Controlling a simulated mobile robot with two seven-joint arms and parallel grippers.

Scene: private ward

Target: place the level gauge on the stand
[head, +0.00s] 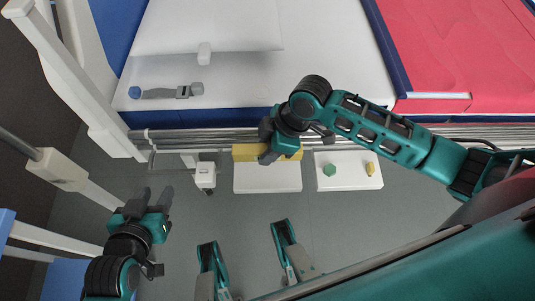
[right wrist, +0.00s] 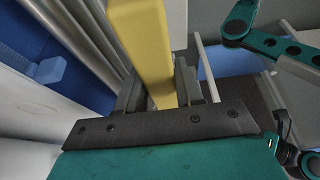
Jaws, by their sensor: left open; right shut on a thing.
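The level gauge appears to be the long yellow bar (head: 245,152); it also fills the upper middle of the right wrist view (right wrist: 142,45). My right gripper (head: 275,150) is shut on it, with a finger on each side in the wrist view. In the head view the bar lies over the back edge of a white block-like stand (head: 267,182); I cannot tell whether they touch. My left gripper (head: 153,197) is open and empty at the lower left, well away from the bar.
A second white stand (head: 347,182) at the right carries a green piece (head: 329,170) and a small yellow piece (head: 370,169). Metal bed rails (head: 210,136) run just behind the bar. A strap-like item (head: 168,93) lies on the white bed. Grey floor in front is clear.

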